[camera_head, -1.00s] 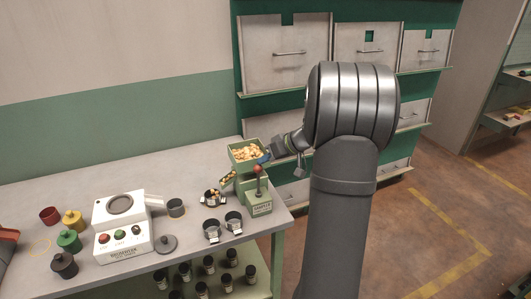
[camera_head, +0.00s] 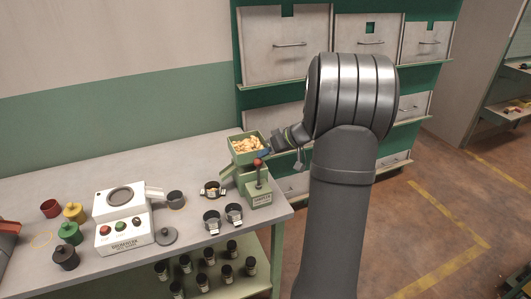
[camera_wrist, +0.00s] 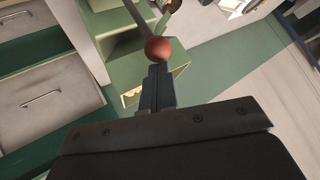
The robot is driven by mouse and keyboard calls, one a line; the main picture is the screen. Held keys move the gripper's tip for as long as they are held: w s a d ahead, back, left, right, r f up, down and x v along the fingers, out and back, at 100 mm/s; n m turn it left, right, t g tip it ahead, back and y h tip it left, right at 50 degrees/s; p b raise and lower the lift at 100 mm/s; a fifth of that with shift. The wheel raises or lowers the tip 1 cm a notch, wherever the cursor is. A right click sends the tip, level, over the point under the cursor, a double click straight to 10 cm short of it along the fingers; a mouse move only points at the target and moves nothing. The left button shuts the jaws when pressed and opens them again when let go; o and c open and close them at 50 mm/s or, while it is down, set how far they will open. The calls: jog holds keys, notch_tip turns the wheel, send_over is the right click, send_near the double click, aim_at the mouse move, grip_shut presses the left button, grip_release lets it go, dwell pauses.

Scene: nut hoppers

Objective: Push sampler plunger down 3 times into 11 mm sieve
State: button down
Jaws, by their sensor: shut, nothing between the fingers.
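The green sampler (camera_head: 258,197) stands near the table's right end. Its red ball-topped plunger (camera_head: 257,162) is raised above the base on a thin rod. Behind it a green hopper (camera_head: 233,148) is full of nuts. A small dark sieve (camera_head: 213,196) with some nuts in it sits left of the sampler, by the chute (camera_head: 228,170). My gripper (camera_head: 266,152) is shut and empty, just above the red ball. In the wrist view its closed fingertips (camera_wrist: 158,72) lie close to the ball (camera_wrist: 158,49); I cannot tell whether they touch.
Two more dark cups (camera_head: 212,222) (camera_head: 234,214) stand in front of the sampler. A white moisture device (camera_head: 122,237) and coloured pots (camera_head: 75,213) are on the left. Several dark jars (camera_head: 227,270) fill the lower shelf. Green-framed hopper drawers (camera_head: 287,50) rise behind.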

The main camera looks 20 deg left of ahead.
jog(key=shift+s+f, duration=0.2)
jog(key=shift+f, duration=0.2)
jog(key=w+d+r, duration=0.1)
jog(key=d+r, duration=0.7)
jog(key=r, duration=0.3)
jog(key=shift+w, duration=0.4)
jog(key=shift+r, duration=0.1)
jog(key=s+a+r+n+h, duration=0.2)
jog(key=a+r+n+h, duration=0.2)
jog(key=a+r+n, duration=0.1)
jog(key=shift+s+a+r+h, duration=0.2)
jog(key=shift+a+r+h, duration=0.2)
jog(key=shift+a+r, duration=0.5)
jog(key=shift+a+f, duration=0.25)
